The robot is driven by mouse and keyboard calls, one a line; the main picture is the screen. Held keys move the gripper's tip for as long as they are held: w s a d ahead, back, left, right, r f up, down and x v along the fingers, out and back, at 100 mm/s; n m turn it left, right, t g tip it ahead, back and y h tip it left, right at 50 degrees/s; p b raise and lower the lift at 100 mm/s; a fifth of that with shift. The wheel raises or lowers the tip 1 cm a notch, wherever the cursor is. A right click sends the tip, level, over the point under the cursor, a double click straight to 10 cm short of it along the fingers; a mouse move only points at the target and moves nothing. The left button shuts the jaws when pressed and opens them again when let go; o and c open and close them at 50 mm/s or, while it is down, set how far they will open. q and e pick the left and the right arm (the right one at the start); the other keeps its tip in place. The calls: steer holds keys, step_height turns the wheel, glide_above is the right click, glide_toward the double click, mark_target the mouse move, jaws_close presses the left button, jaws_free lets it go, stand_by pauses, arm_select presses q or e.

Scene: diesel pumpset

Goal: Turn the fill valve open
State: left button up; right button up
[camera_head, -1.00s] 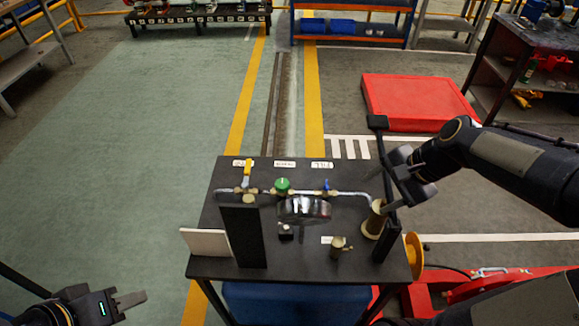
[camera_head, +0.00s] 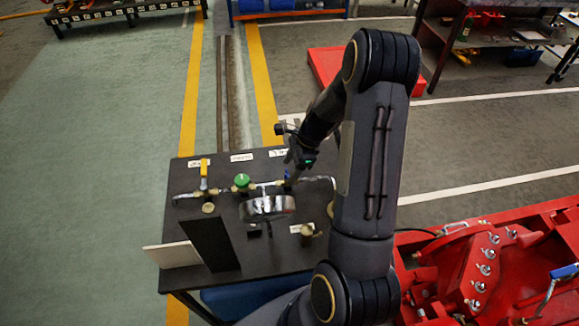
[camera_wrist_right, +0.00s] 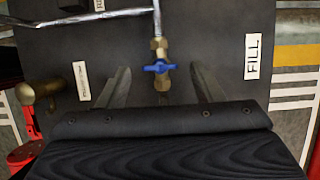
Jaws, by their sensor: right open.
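The fill valve has a small blue handle (camera_wrist_right: 158,67) on a brass body in the right wrist view, beside the white FILL label (camera_wrist_right: 252,57). The handle lies crosswise to its pipe. My right gripper (camera_wrist_right: 160,69) is open, with one finger on each side of the handle and a gap on both sides. In the head view the right gripper (camera_head: 298,160) is over the back right of the black bench (camera_head: 185,231), and the arm hides the bench's right part. My left gripper is out of view.
A yellow-handled valve (camera_head: 204,167), a green knob (camera_head: 242,181) and a round gauge (camera_head: 267,207) stand along the pipe to the left. A brass fitting (camera_wrist_right: 40,92) sits at the wrist view's left. Red machinery (camera_head: 490,265) fills the lower right. Left floor is clear.

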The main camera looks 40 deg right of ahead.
steer(key=shift+a+f, duration=0.15)
steer(key=shift+f, duration=0.15)
steer(key=c, duration=1)
